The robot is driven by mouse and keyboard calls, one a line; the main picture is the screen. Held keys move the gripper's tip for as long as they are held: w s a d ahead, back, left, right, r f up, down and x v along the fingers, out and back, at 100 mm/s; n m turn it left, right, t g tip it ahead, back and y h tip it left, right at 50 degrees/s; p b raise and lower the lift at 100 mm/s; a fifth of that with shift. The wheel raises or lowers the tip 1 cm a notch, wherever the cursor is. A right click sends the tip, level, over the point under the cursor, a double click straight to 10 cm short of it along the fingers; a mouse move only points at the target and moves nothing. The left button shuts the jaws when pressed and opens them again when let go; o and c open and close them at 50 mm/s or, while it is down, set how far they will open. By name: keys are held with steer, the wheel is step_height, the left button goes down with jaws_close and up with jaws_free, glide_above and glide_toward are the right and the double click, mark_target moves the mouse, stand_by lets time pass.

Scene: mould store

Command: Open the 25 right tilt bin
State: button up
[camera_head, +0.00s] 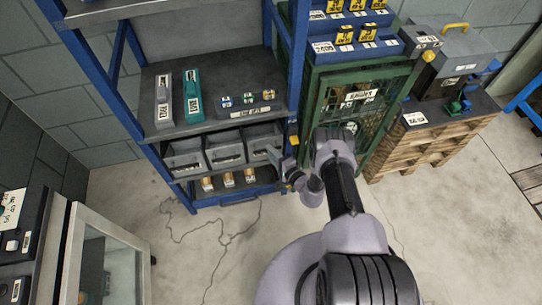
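Three grey tilt bins sit side by side on a lower level of the blue shelf (167,143): a left bin (185,158), a middle bin (225,150) and a right bin (257,143). Each has a pale label strip on its front, too small to read; I see no clear 25. My gripper (276,162) is at the right end of this row, close to the right bin's front and partly covering its right side. I cannot tell whether it touches the bin. Its fingers are too small to show whether they are open or shut.
Below the bins are several small orange-and-white items (229,180). A green mesh cabinet (335,85) stands right of the shelf, close to my arm. A wooden pallet stack (430,148) is farther right. A glass-fronted cabinet (105,265) stands at lower left.

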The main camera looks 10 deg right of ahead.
steer(key=shift+w, duration=0.15)
jaws_close()
stand_by(1.4)
